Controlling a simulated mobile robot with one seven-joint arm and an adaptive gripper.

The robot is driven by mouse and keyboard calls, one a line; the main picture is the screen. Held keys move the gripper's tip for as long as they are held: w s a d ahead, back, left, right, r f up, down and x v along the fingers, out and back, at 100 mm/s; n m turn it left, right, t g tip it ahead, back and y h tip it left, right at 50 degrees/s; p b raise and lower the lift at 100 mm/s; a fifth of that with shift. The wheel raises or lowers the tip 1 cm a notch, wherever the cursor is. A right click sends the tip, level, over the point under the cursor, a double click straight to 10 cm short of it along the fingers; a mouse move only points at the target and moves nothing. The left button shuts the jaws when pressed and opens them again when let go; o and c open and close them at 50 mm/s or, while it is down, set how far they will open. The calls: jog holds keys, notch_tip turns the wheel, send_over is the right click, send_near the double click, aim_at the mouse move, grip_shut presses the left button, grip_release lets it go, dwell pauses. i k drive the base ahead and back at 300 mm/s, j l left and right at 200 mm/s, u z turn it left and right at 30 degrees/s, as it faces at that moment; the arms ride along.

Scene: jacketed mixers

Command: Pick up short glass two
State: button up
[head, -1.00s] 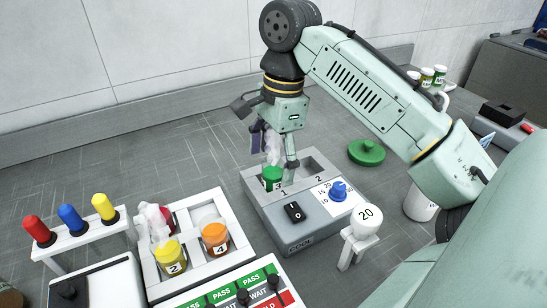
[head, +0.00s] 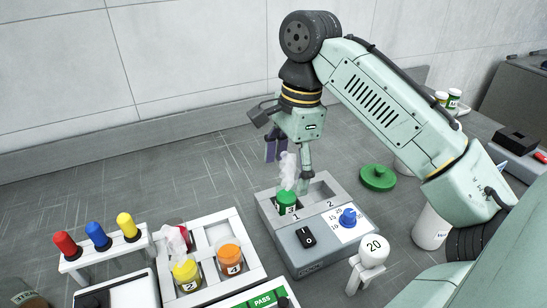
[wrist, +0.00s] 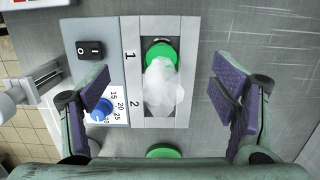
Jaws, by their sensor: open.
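The short glass with yellow contents, marked 2 (head: 187,274), stands in the front left compartment of the white tray (head: 258,272). My gripper (head: 288,160) is open and empty, away from it to the upper right, above the cooling box (head: 290,245). In the wrist view my gripper's (wrist: 163,95) purple-padded fingers are spread on either side of the box's slots. A green glass (head: 287,203) sits in slot 1 below, with white vapour above it; it also shows in the wrist view (wrist: 160,50). Glass 2 is not in the wrist view.
An orange glass marked 4 (head: 230,260) is right beside glass 2. A red glass (head: 177,236) stands behind, partly hidden by white vapour. A rack with coloured knobs (head: 100,254) is at left. A green lid (head: 377,178) lies right of the box.

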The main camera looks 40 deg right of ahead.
aim_at(183, 268)
jog(key=k+j, duration=1.15)
jog(key=k, duration=0.15)
